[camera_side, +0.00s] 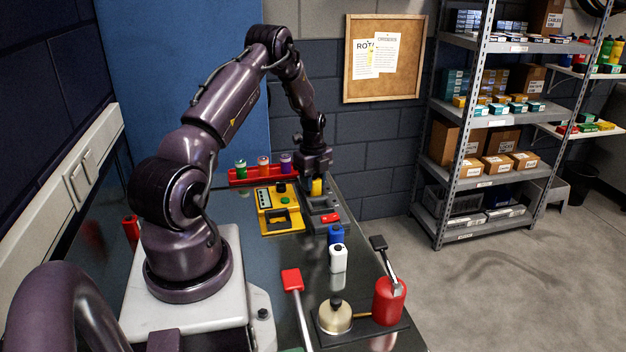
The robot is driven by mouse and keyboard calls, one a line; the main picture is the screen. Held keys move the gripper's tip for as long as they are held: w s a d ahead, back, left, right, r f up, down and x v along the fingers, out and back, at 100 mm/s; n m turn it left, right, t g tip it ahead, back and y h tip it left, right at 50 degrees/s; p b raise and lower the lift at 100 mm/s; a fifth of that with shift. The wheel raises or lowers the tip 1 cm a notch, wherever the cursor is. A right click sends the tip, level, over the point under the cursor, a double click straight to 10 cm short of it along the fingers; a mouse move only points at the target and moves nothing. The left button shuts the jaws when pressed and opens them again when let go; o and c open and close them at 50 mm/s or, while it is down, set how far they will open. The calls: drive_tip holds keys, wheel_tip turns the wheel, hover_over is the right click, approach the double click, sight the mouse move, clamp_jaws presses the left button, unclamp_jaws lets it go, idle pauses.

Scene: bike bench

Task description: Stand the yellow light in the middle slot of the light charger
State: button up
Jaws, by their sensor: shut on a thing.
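The yellow light (316,187) is upright between the fingers of my gripper (316,176), which points down and is shut on it. The light's top is hidden by the fingers. Its lower end is at or just above the grey light charger (322,206), near the far right end of the bench. I cannot tell whether it touches the charger or which slot it is over; the slots are too small and partly hidden.
A yellow tray (283,221) with dark parts stands just left of the charger. A small red thing (331,218), a blue container (335,235) and a white bottle (338,259) lie nearer. A red rack (255,173) holds several coloured containers behind. A red can (389,300) stands at the front right.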

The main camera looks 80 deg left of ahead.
drive_tip(key=shift+f, duration=0.3)
drive_tip(key=o, duration=0.7)
drive_tip(key=shift+r, duration=0.1)
drive_tip(key=shift+r, duration=5.4)
